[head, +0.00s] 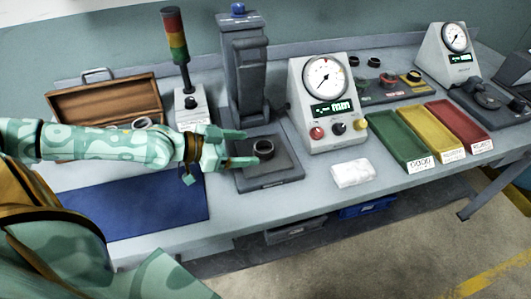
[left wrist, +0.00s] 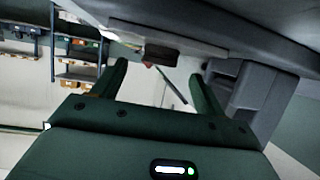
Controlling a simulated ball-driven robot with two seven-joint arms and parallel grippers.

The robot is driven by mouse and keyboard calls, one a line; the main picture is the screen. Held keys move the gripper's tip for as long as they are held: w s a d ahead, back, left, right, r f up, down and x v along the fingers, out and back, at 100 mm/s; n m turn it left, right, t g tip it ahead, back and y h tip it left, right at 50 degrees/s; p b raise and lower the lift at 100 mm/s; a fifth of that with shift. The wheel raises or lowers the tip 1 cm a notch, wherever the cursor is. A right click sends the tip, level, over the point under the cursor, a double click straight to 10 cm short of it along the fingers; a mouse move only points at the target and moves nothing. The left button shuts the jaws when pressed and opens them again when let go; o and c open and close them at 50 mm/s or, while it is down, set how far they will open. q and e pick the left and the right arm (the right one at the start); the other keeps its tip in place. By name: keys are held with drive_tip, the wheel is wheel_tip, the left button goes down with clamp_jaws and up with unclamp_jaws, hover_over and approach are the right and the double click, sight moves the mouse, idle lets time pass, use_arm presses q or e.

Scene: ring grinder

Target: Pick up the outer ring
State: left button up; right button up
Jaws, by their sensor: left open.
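A dark ring (head: 264,149), which fits the outer ring, lies on the flat black base plate (head: 285,172) of the grey column gauge. My left gripper (head: 245,148) comes in from the left over the plate. Its two fingers are spread, one on the far side and one on the near side, with the tips just left of the ring. The gripper is empty. In the left wrist view, a short dark shape (left wrist: 161,54), likely the ring seen from the side, shows ahead between the two open fingers. My right gripper is not in view.
The grey column (head: 245,75) rises behind the plate. A dial gauge box (head: 322,100) and a white cloth (head: 352,173) stand to the right, before green, yellow and red trays. A blue mat (head: 150,207), a signal tower (head: 175,50) and an open wooden case (head: 105,100) are left.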

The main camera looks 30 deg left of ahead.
sight(271, 148)
use_arm(q)
drive_tip(key=b+x, duration=0.1)
drive_tip(key=x, duration=0.3)
drive_tip(key=shift+w+d+f+b, duration=0.15)
drive_tip(key=shift+w+b, duration=0.15)
drive_tip(key=shift+c, duration=1)
drive_tip(key=c, duration=1)
